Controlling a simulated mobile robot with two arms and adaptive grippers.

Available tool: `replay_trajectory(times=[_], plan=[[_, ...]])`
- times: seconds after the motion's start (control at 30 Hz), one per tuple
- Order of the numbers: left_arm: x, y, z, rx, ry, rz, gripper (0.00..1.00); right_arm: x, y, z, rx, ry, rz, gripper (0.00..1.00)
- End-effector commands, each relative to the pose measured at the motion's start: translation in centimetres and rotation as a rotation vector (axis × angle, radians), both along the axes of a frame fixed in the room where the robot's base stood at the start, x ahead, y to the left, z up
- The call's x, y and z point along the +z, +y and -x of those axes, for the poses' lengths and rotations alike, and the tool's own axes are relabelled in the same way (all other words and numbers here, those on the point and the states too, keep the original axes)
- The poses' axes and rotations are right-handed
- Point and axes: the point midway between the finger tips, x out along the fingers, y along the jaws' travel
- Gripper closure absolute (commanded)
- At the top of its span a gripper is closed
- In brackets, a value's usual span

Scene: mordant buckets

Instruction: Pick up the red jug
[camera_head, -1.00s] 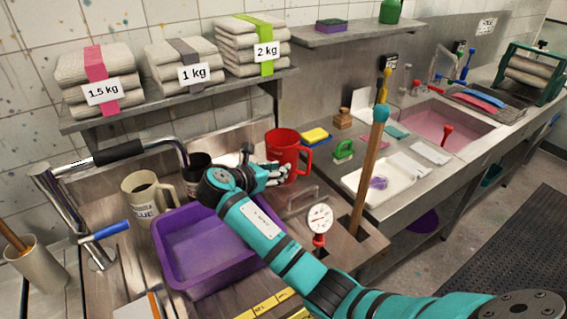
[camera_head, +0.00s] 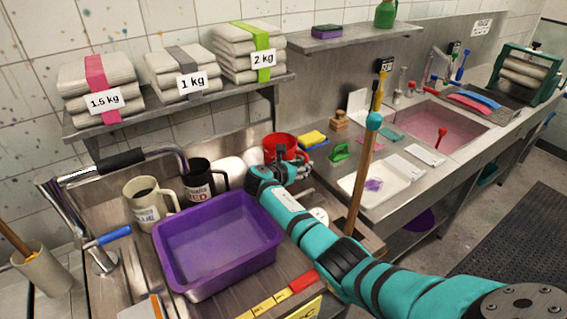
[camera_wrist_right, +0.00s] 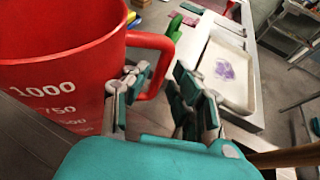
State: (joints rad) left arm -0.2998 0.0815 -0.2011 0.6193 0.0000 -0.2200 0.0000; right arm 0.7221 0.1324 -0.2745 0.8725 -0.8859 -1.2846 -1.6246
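The red jug (camera_head: 280,143) stands upright on the steel counter at the back, in the middle of the head view. My right gripper (camera_head: 291,171) is in front of it and hides its lower part. In the right wrist view the jug (camera_wrist_right: 60,70), with white volume marks, fills the left side. Its handle (camera_wrist_right: 157,42) reaches between the fingers of my right gripper (camera_wrist_right: 158,98). One finger is on the jug-body side of the handle, the other outside it. The fingers stand apart, with a gap visible beside the handle. My left gripper is not in view.
A purple tub (camera_head: 218,284) stands left of my right arm. A cream jug (camera_head: 146,203) and a dark jug (camera_head: 197,180) stand behind it. A wooden pole (camera_head: 364,178) rises right of the gripper, near a white tray (camera_head: 381,202). A shelf (camera_head: 180,103) hangs above.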

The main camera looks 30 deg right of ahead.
Motion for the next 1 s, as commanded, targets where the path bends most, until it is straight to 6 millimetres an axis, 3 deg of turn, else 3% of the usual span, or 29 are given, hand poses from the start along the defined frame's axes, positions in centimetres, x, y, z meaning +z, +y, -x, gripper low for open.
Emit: replay_trajectory(times=[0.13,0.4,0.6,1.0], plan=[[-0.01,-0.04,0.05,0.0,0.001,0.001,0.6,-0.5,-1.25,-0.54,0.0,0.0,0.0,0.75],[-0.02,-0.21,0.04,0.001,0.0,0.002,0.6,-0.59,-1.41,-0.62,0.0,-0.001,0.0,0.77],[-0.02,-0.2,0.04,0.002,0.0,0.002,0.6,-0.59,-1.39,-0.61,0.0,-0.001,0.0,1.0],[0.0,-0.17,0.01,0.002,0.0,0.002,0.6,-0.3,-1.38,-0.74,0.0,-0.008,0.001,1.0]])
